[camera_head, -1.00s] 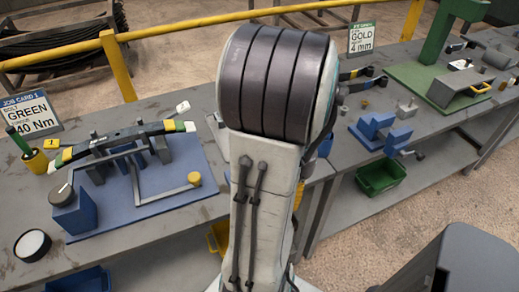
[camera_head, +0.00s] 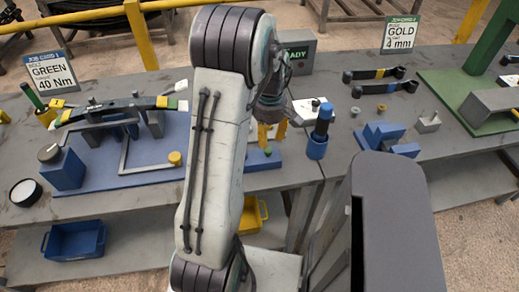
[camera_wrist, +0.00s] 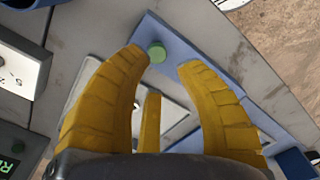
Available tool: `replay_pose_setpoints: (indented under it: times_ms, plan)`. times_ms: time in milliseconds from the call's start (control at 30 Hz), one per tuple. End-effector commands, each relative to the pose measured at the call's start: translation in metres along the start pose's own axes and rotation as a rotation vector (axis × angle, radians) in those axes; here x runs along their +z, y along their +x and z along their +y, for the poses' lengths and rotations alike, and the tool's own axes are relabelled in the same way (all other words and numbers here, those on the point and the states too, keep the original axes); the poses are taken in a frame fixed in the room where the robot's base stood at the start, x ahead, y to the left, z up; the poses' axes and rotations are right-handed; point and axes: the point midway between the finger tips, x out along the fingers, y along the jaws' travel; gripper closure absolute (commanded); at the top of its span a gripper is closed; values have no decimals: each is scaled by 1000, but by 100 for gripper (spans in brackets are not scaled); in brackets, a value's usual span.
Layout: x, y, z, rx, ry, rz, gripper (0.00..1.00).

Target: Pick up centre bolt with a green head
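A green round head (camera_wrist: 157,52), which looks like the green-headed bolt, sits on a blue plate (camera_wrist: 190,50) in the wrist view. It lies just beyond and between the fingertips of my gripper (camera_wrist: 163,60), closer to the left one. The fingers are open, with nothing held between them. In the head view the green head (camera_head: 268,151) is a small spot on the blue base, just below my yellow fingers (camera_head: 271,136). Its shaft is not visible.
A blue holder (camera_head: 317,147) with a dark cylinder stands right of my gripper. The leaf-spring fixture (camera_head: 125,120) is at left, beside a green rod (camera_head: 32,97) by a yellow cup. Blue blocks (camera_head: 380,134) are at right.

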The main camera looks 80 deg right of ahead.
Motion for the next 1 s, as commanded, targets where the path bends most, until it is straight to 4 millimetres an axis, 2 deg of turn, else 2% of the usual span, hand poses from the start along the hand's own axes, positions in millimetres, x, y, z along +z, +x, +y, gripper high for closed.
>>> replay_pose_setpoints:
  times_ms: [200,433,667,1000]
  plan:
    - [-1,0,3,13,-319,1,69]
    - [-1,0,4,17,-575,-1,69]
    - [-1,6,3,14,-664,-2,69]
    - [-1,32,3,11,-667,-1,69]
